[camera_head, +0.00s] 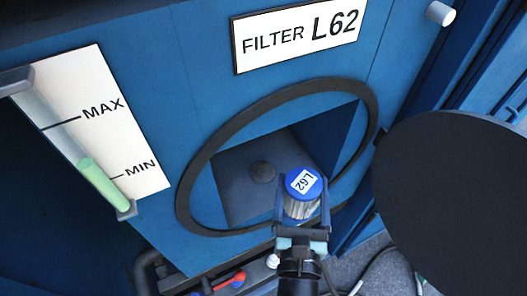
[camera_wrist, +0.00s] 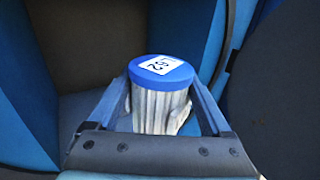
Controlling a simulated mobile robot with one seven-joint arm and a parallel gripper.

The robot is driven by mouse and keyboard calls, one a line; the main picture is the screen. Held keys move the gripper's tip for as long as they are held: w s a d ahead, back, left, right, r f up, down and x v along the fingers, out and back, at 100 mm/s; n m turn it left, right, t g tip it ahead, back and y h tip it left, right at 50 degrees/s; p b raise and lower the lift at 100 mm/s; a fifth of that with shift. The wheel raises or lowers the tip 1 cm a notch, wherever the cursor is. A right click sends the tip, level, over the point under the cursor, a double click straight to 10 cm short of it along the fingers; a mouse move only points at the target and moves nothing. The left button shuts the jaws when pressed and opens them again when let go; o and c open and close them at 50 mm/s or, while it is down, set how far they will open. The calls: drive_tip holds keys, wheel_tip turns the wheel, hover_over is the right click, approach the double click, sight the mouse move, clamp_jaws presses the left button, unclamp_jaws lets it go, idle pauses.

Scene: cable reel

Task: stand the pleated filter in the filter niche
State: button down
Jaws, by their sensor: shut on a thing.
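The pleated filter (camera_head: 301,194) has a blue cap with a white L62 label and pale pleated sides. It also shows upright in the wrist view (camera_wrist: 160,100). My gripper (camera_head: 301,200) is shut on the filter's sides and holds it at the lower right of the niche opening. I cannot tell how far the filter is inside the opening. The filter's bottom end is hidden behind my gripper.
A round black door (camera_head: 450,200) stands open right of the niche. A FILTER L62 sign (camera_head: 300,32) is above. A MAX/MIN level gauge (camera_head: 95,165) with green fluid is at left. A red-handled valve (camera_head: 230,281) and pipes lie below.

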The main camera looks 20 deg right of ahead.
drive_tip(key=w+a+b, duration=0.2)
drive_tip(key=w+a, duration=0.1)
drive_tip(key=w, duration=1.2)
wheel_tip(320, 180, down, 6)
drive_tip(key=b, duration=0.4)
drive_tip(key=shift+w+f+b, duration=0.15)
drive_tip(key=shift+f+b, duration=0.05)
drive_tip(key=shift+b, duration=0.2)
drive_tip(key=shift+w+f, duration=0.2)
drive_tip(key=shift+f, duration=0.05)
drive_tip(key=shift+f+b, duration=0.15)
drive_tip(key=shift+b, duration=0.15)
unclamp_jaws()
